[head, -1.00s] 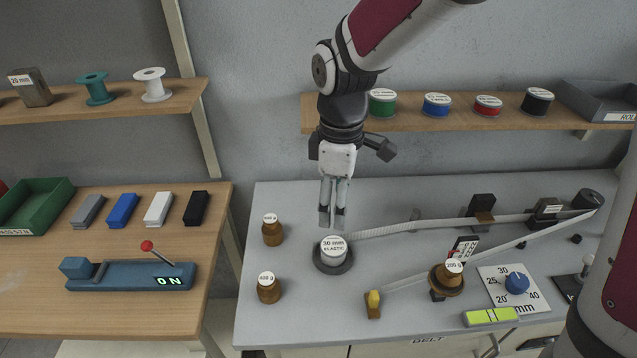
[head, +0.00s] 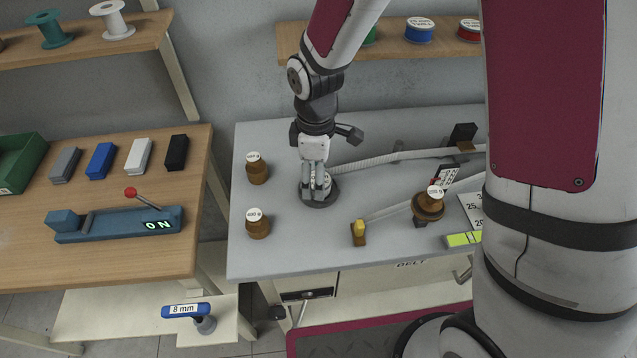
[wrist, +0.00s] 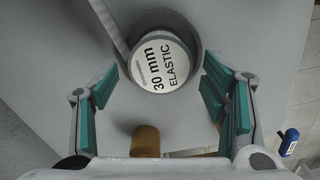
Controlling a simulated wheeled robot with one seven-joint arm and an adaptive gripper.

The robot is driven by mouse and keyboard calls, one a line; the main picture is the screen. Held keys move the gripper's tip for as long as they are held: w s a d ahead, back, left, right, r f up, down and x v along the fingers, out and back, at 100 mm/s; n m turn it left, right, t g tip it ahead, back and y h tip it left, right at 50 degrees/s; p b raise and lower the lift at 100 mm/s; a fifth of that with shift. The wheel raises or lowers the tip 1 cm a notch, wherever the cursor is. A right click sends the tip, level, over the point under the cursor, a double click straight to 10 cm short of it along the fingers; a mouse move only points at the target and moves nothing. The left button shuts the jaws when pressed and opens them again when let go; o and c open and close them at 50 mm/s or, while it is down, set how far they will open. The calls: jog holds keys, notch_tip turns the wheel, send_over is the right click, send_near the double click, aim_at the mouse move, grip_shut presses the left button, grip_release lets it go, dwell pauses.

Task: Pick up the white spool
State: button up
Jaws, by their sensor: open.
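A white roll labelled "30 mm ELASTIC" (wrist: 165,62) sits in a dark round holder (wrist: 217,72) on the grey bench. My gripper (head: 314,188) is over this roll, pointing down. In the wrist view my gripper (wrist: 158,88) is open, with one teal-padded finger on each side of the roll and nothing held. The fingers partly hide the roll in the head view. Whether the fingers touch it I cannot tell. An empty white spool (head: 112,20) stands on the upper left shelf, beside a teal spool (head: 50,29), far from my gripper.
Brown weights (head: 257,168) stand left of the roll, one nearer the front (head: 257,223). A white band runs from the roll to the right. A brown weighted piece (head: 428,206) and a yellow-topped peg (head: 359,231) stand to the right. Bare bench lies in front.

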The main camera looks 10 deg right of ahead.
jog(key=shift+f, duration=0.85)
jog(key=shift+c, duration=0.2)
jog(key=c, duration=1.2)
jog(key=shift+r, duration=0.15)
